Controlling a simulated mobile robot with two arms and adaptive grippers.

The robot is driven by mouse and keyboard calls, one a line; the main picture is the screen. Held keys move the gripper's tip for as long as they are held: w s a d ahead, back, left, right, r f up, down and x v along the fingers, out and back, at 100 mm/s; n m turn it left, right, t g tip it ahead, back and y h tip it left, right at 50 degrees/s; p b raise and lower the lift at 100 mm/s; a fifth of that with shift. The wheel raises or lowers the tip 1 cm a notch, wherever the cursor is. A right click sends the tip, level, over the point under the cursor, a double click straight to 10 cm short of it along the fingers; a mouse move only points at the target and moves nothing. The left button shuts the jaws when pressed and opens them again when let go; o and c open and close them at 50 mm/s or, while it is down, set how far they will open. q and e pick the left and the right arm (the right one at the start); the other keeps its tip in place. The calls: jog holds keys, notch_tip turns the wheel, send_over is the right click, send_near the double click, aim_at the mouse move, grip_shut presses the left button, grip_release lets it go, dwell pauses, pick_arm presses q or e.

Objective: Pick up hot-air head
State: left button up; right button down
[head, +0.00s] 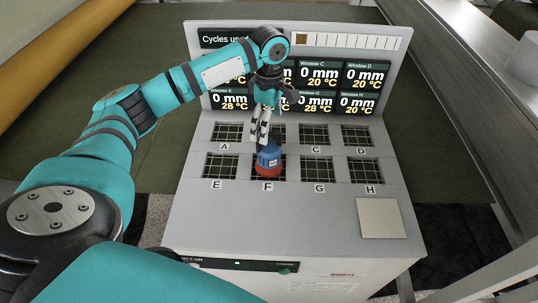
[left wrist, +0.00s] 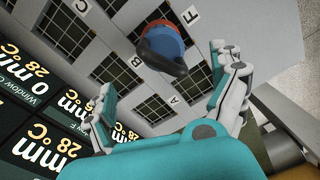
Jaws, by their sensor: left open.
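The hot-air head (head: 269,158) is a blue body with a red base and a dark upper part. It stands over grid window F on the top of the grey machine. In the left wrist view the hot-air head (left wrist: 168,42) shows beyond the fingers, apart from them. My left gripper (head: 260,132) is open, just above and behind the head, over the B window area; in the head view its fingers partly overlap the head's top. Its two spread fingers frame the lower part of the left wrist view (left wrist: 168,92), with nothing between them. My right gripper is not in view.
Grid windows A to H lie in two rows on the grey machine top (head: 330,195). An upright display panel (head: 345,75) with readouts of 0 mm and temperatures stands behind them. A bare beige square plate (head: 381,218) lies at front right. A metal rail (head: 455,80) runs along the right.

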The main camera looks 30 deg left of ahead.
aim_at(269, 145)
pick_arm(q)
jog(key=f, duration=0.3)
jog(key=shift+w+a+f, duration=0.15)
jog(key=shift+w+a, duration=0.05)
jog(key=shift+s+d+f+p, duration=0.1)
jog(key=shift+f+p, duration=0.2)
jog(key=shift+f, duration=0.15)
jog(key=shift+s+d+f, duration=0.1)
jog(key=shift+f, duration=0.15)
jog(key=f, duration=0.1)
jog(key=f+p, duration=0.1)
jog(key=f, duration=0.1)
jog(key=f+p, duration=0.1)
jog(key=shift+s+d+f, duration=0.15)
jog(key=shift+s+f, duration=0.1)
jog(key=shift+s, duration=0.05)
jog(key=shift+f, duration=0.1)
jog(key=c, duration=1.8)
jog(key=shift+w, duration=0.2)
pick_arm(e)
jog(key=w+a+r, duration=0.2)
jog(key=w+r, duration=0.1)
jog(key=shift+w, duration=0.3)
